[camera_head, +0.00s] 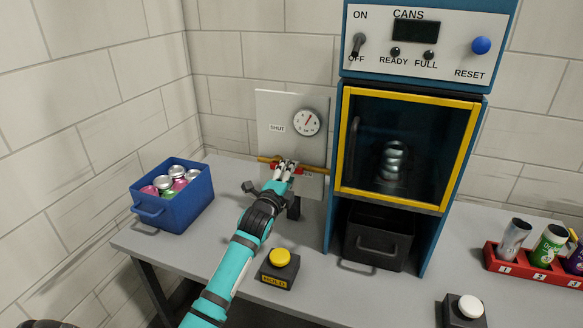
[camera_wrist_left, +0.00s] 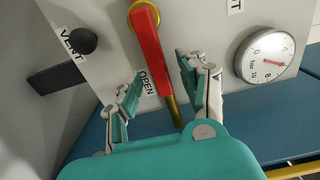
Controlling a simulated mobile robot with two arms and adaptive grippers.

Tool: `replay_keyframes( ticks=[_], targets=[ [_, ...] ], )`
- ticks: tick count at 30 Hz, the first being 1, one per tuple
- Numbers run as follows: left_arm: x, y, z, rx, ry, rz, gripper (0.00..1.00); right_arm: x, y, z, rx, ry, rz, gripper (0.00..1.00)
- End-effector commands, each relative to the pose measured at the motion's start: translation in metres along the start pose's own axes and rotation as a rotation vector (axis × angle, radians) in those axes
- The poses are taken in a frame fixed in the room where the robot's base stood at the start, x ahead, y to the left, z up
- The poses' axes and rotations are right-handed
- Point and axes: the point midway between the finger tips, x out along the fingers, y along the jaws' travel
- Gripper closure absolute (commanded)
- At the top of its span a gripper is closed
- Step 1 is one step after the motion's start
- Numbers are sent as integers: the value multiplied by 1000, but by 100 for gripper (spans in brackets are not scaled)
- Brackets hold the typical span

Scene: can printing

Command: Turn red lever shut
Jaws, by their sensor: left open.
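The red lever (camera_wrist_left: 150,50) lies along a brass pipe (camera_wrist_left: 171,108) on a light grey panel in the left wrist view, pivoting at a brass fitting. An OPEN label (camera_wrist_left: 145,82) is beside it. In the head view the panel (camera_head: 291,102) stands on the bench with a SHUT label (camera_head: 277,128) above the pipe. My left gripper (camera_head: 286,164) is at the pipe and hides much of the lever. In the left wrist view its open fingers (camera_wrist_left: 161,72) are on both sides of the lever, with visible gaps. My right gripper is not in view.
A pressure gauge (camera_head: 306,122) is on the panel; a black VENT knob (camera_wrist_left: 83,40) is also there. The blue-yellow can machine (camera_head: 409,150) stands close right. A blue can crate (camera_head: 176,207) is left. A yellow button (camera_head: 281,257) sits near my left arm.

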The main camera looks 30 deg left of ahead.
Motion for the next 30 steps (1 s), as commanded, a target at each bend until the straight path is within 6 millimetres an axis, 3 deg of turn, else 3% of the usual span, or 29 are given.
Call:
replay_keyframes(
  ticks=[6, 16, 26, 30],
  targets=[
    [20, 0, 0, -2, 0, 2, 58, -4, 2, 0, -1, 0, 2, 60],
    [22, 1, 0, -1, 1, 1, 58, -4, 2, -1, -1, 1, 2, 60],
    [22, 1, 0, -1, 0, 2, 100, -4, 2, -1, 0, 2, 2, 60],
    [22, 1, 0, -1, 0, 2, 100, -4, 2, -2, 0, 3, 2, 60]
  ],
)
